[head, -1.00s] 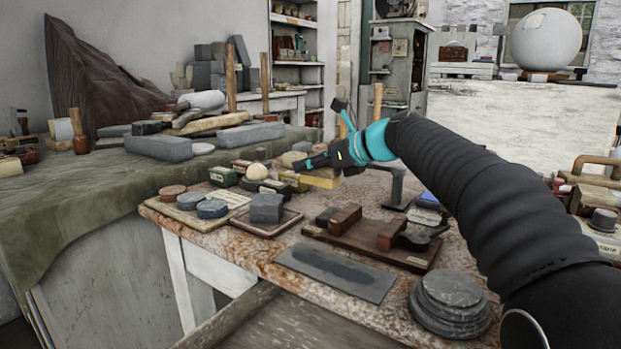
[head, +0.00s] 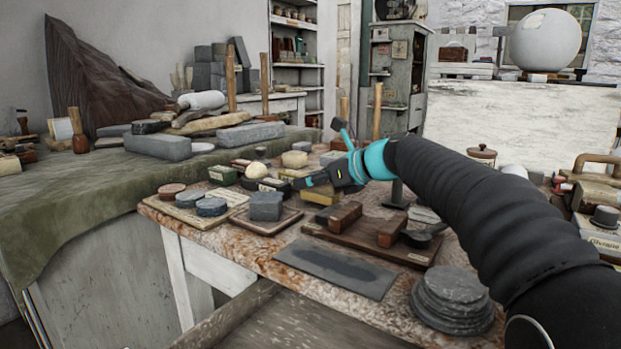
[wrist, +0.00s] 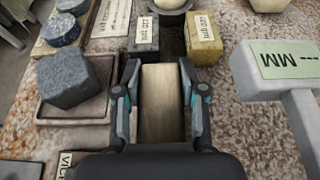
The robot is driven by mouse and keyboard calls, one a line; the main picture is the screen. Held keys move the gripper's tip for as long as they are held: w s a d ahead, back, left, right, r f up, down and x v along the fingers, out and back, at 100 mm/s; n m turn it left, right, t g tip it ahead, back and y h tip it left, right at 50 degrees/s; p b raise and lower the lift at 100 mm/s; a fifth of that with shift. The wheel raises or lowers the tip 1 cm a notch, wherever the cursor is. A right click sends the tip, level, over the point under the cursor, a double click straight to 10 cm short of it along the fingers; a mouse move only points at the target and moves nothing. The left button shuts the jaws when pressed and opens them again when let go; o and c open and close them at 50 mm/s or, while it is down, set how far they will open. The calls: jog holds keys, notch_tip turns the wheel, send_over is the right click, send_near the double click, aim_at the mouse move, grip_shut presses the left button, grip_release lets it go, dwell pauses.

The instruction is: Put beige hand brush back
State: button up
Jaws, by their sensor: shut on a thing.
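The beige hand brush (wrist: 162,105) shows in the wrist view as a pale, oblong block, its long side running away from me. My gripper (wrist: 159,70) is shut on it, with one finger along each side. In the head view the brush (head: 322,197) is a small yellowish block below my gripper (head: 312,183), low over the cluttered stone-topped table (head: 290,262). I cannot tell whether it touches the table. Its bristles and underside are hidden.
A dark labelled block (wrist: 143,35) and a yellow labelled block (wrist: 203,38) lie just beyond the brush. A grey stand with a green label (wrist: 287,58) is close on the right. A grey stone block (wrist: 68,80) sits in a tray on the left.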

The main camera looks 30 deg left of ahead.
jog(key=o, duration=1.2)
jog(key=shift+r, duration=0.15)
jog(key=shift+r, duration=0.35)
jog(key=v, duration=1.2)
jog(key=shift+r, duration=0.15)
